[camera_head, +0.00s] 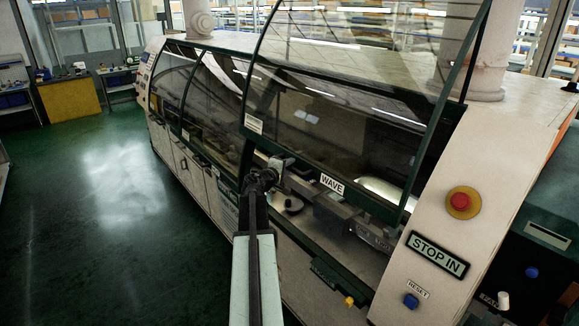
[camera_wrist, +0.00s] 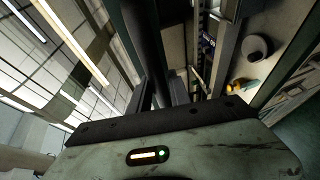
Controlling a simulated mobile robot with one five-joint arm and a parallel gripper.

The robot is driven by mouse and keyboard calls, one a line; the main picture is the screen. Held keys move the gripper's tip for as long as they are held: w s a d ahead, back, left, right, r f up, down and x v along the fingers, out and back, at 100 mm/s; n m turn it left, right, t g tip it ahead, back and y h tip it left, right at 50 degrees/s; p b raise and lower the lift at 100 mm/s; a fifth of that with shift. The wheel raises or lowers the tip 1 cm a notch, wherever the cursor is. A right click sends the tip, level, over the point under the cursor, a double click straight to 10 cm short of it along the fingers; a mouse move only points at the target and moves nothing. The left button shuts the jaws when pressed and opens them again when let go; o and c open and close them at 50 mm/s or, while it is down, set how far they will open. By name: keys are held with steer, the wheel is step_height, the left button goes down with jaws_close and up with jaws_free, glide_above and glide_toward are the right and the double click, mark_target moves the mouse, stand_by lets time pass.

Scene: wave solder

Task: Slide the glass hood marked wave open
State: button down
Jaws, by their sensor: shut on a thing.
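The glass hood marked WAVE (camera_head: 325,110) is a large curved pane in a dark frame, with a white WAVE label on its lower rail. It sits higher than the neighbouring hood, and a gap beneath its lower rail shows part of the machine's inside. My gripper (camera_head: 280,166) is at the left part of that lower rail, shut on it; the exact contact is small and dark.
Closed-looking glass hoods (camera_head: 212,95) stand to the left. A red stop button (camera_head: 461,202), a STOP IN plate (camera_head: 437,255) and a blue RESET button (camera_head: 411,300) are on the right panel. The green floor (camera_head: 110,200) at the left is clear.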

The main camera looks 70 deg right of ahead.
steer(key=shift+r+p, duration=0.3)
steer(key=shift+r, duration=0.5)
steer(key=shift+f, duration=0.1)
steer(key=c, duration=1.6)
jaws_free()
steer(key=o, duration=0.4)
steer(key=shift+w+a, duration=0.1)
steer(key=shift+a, duration=0.15)
steer(key=shift+d, duration=0.1)
steer(key=p+v, duration=0.1)
steer(key=v, duration=0.6)
steer(key=shift+a, duration=0.35)
